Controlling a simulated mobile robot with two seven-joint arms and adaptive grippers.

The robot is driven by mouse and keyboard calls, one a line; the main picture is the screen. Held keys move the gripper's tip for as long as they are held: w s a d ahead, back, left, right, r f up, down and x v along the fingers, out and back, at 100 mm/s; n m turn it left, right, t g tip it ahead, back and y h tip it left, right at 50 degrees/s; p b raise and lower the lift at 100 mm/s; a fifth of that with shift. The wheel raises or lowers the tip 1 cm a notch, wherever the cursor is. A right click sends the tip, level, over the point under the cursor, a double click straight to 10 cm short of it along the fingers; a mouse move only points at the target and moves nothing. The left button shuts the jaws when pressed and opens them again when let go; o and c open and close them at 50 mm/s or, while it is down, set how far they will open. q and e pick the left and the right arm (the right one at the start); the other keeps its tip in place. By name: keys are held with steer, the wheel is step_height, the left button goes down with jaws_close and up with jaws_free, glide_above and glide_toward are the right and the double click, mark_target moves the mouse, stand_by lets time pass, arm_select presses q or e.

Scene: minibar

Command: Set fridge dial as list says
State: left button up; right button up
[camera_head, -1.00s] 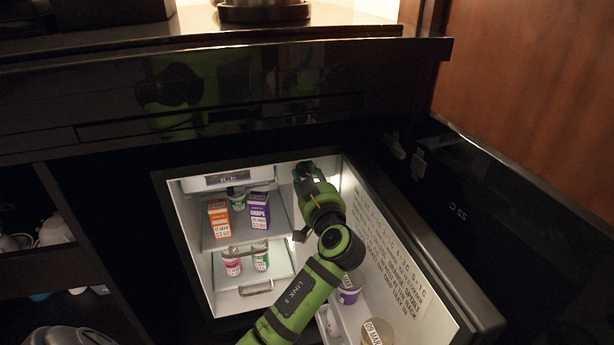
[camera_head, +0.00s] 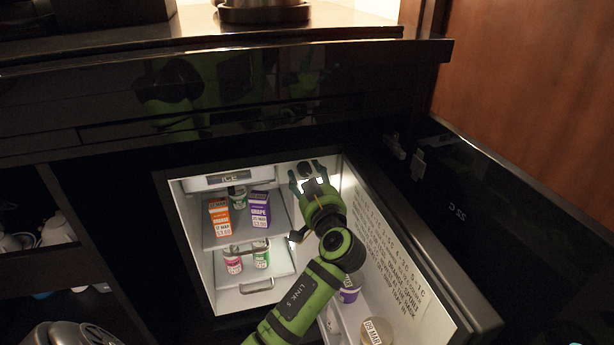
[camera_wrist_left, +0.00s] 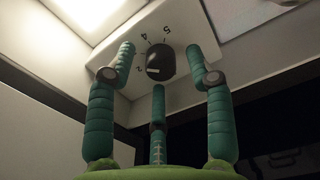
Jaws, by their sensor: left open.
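The fridge dial (camera_wrist_left: 160,62) is a black knob on a pale panel in the left wrist view. The numerals 2, 4 and 5 show around it, and a white mark sits at its lower left. In the head view the dial (camera_head: 305,169) is a small dark knob at the fridge's upper right. My left gripper (camera_head: 309,176) is open, its fingers spread around the dial without visible contact. In the wrist view its teal fingers (camera_wrist_left: 161,70) stand apart on either side, with a third below. The list (camera_head: 393,268) is a written sheet on the door's inside, partly legible.
The open fridge (camera_head: 206,268) holds an orange carton (camera_head: 219,217), a purple carton (camera_head: 260,211) and small jars. An ICE compartment (camera_head: 229,180) is at its top. The open door (camera_head: 440,265) stands to the right of my left arm, with containers in its shelf.

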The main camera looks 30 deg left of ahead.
arm_select(q)
steer(key=v, duration=1.1)
steer(key=shift+s, duration=0.2)
steer(key=shift+d, duration=0.15)
